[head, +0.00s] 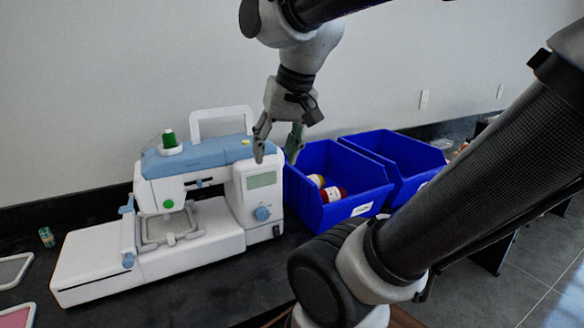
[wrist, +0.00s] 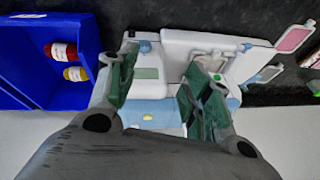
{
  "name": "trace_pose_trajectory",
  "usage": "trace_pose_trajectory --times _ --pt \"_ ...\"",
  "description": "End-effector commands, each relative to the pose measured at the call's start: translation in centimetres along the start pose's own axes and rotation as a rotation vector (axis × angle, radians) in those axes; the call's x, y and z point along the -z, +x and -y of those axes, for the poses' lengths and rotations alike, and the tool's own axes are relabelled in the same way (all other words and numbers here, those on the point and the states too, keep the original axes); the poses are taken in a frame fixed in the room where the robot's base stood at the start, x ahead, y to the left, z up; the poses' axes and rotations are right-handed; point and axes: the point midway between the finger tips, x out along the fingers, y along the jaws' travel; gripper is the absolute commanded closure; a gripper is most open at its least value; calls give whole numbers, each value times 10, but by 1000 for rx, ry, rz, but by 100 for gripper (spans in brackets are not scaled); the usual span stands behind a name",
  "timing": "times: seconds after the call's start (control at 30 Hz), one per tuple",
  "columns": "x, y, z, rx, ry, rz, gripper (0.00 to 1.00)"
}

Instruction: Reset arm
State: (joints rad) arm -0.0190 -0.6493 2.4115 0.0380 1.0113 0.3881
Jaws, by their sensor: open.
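My gripper (head: 279,143) hangs from the arm with its fingers pointing down, above the right end of the sewing machine and beside the blue bin. It is open, with nothing between its fingers. In the wrist view the two fingers of my gripper (wrist: 163,90) stand apart, with the sewing machine (wrist: 172,60) beyond them. In the head view the white and light-blue sewing machine (head: 235,190) stands on the dark counter. A green thread spool (head: 169,138) sits on top of it.
A blue bin (head: 352,180) right of the machine holds yellow and red spools; another blue bin (head: 400,150) stands behind it. A small spool (head: 46,237) and flat frames (head: 14,270) lie at the left. The wall (head: 80,90) is close behind the counter.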

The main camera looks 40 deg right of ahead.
Motion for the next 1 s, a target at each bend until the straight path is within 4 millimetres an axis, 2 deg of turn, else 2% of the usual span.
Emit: trace_pose_trajectory --times 0.03,0.1,0.23,1.0 --pt "-14 5 -10 -10 -107 -8 50" --pt "-27 12 -20 -22 -238 -13 50" --pt "-39 18 -30 -35 -367 -16 50" --pt "-40 19 -30 -36 -388 -14 50"
